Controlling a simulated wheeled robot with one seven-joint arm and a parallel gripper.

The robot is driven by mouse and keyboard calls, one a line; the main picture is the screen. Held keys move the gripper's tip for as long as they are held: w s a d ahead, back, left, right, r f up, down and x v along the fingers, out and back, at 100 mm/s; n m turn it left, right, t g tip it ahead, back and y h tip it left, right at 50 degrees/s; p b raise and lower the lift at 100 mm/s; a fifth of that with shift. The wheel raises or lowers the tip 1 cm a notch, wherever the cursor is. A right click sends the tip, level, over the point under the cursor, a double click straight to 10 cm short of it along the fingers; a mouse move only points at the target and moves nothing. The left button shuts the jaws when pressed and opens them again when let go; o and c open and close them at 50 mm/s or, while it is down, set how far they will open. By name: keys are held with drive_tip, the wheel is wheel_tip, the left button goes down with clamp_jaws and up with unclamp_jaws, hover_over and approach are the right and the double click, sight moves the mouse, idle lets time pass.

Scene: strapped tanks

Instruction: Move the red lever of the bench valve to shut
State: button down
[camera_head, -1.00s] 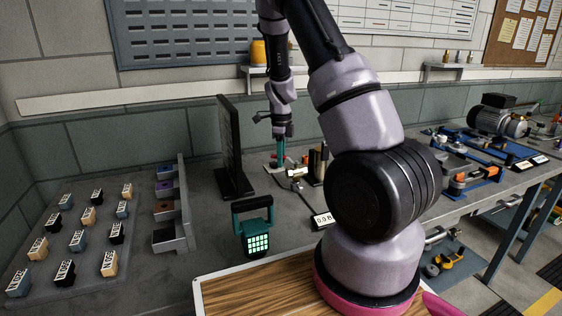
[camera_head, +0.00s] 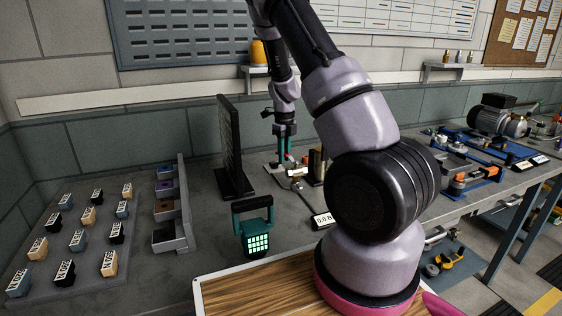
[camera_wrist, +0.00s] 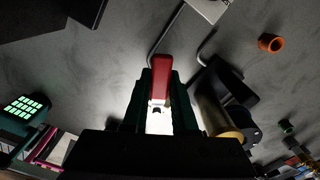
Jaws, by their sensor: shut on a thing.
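The red lever (camera_wrist: 160,75) of the bench valve shows in the wrist view, lying between the two teal fingers of my gripper (camera_wrist: 159,100). The gripper is shut on it, with a finger on each side. In the head view my gripper (camera_head: 284,158) points down at the back of the bench, right of the black upright panel. The valve body is mostly hidden by the fingers, so the lever's angle against the pipe cannot be told.
A brass cylinder (camera_wrist: 211,114) with a black block stands close right of the fingers. The black upright panel (camera_head: 235,148) stands left of the gripper. A teal keypad device (camera_head: 255,235) and a small display (camera_head: 322,220) are nearer. An orange ring (camera_wrist: 270,43) lies on the bench.

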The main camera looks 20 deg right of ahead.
drive_tip(key=shift+w+d+m, duration=0.2)
drive_tip(key=shift+d+m, duration=0.35)
drive_tip(key=shift+m, duration=0.55)
drive_tip(key=d+m, duration=0.1)
drive_tip(key=m, duration=0.1)
drive_tip(key=shift+d+m, duration=0.2)
drive_tip(key=shift+m, duration=0.2)
drive_tip(key=c, duration=0.6)
unclamp_jaws()
drive_tip(key=shift+w, duration=0.1)
wheel_tip(320, 180, up, 8)
